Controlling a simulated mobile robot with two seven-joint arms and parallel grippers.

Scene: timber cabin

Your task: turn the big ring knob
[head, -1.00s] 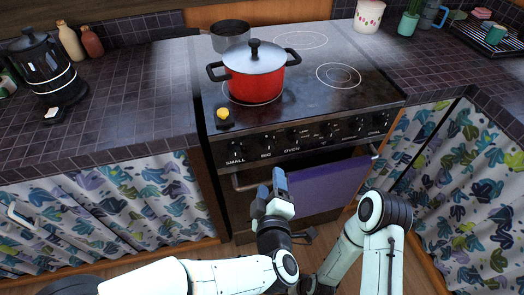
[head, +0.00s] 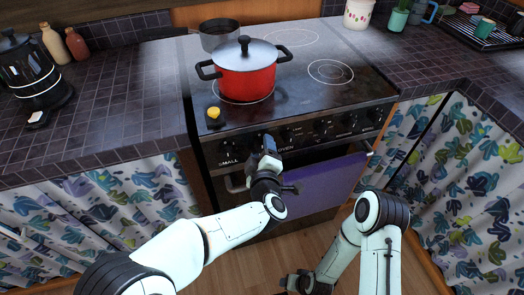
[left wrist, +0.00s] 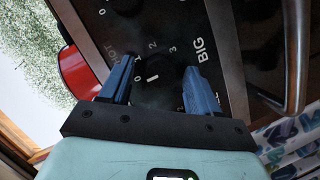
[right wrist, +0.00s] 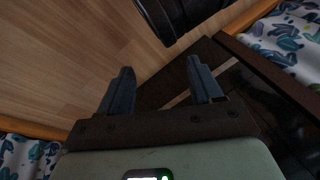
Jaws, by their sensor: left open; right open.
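The big ring knob (left wrist: 153,82) is dark with a white mark and sits on the black control panel beside the word BIG in the left wrist view. Numbers ring it. My left gripper (left wrist: 160,70) is open, with one blue finger on each side of the knob in that view. I cannot tell whether the fingers touch it. In the head view my left gripper (head: 264,151) is in front of the panel and hides the big knob. My right gripper (right wrist: 160,75) is open and empty, low over the wooden floor.
A red pot (head: 246,80) with a lid and a grey pan (head: 218,36) stand on the stove top (head: 305,100). The SMALL knob (head: 230,153) is left of my left gripper.

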